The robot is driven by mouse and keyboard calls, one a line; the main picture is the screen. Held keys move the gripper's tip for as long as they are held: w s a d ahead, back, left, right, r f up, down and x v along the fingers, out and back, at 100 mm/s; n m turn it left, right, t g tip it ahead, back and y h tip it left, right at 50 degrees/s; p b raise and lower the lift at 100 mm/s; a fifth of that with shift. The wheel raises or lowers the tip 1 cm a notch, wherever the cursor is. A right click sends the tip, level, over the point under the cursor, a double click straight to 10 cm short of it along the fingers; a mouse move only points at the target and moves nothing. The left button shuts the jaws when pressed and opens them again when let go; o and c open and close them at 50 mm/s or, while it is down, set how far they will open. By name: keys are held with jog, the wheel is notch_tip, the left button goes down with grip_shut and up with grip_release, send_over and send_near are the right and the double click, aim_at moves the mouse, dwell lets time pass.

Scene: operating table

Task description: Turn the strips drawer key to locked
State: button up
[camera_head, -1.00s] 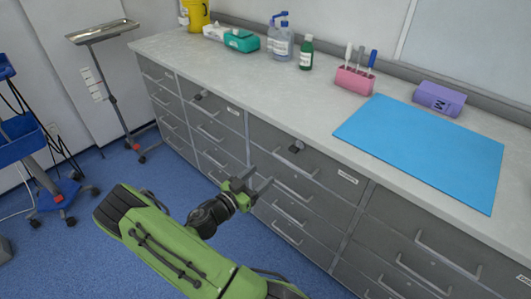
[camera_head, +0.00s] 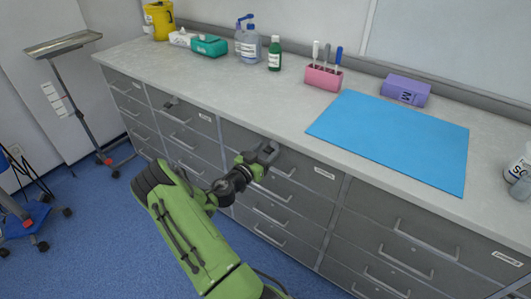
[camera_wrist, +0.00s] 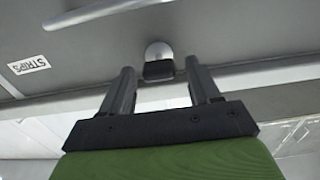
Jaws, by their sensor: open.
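The strips drawer key (camera_wrist: 158,66) shows in the wrist view as a dark grip on a rounded silver lock plate. The white STRIPS label (camera_wrist: 29,64) is to its left there. My gripper (camera_wrist: 161,70) is open, with one finger on each side of the key; I cannot tell whether either touches it. In the head view my gripper (camera_head: 267,153) is at the top drawer front (camera_head: 300,169) below the counter edge, and it hides the key.
A second key (camera_head: 171,104) sticks out of a top drawer farther left. Drawer handles (camera_head: 280,172) project from the fronts. The counter (camera_head: 225,85) above carries a blue mat (camera_head: 390,140), bottles and a pink holder (camera_head: 323,78).

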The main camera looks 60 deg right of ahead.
jog(key=c, duration=1)
jog(key=shift+c, duration=0.2)
jog(key=shift+n, duration=0.3)
jog(key=n+b, duration=0.1)
jog(key=n, duration=0.2)
jog(key=shift+w+n, duration=0.1)
jog(key=shift+n, duration=0.3)
jog(key=n, duration=0.4)
jog(key=shift+w+n, duration=0.1)
jog(key=shift+n, duration=0.2)
jog(key=n+p, duration=0.1)
jog(key=n, duration=0.3)
jog(key=shift+f+n+p, duration=0.15)
jog(key=shift+n+p, duration=0.65)
jog(key=shift+n, duration=1.6)
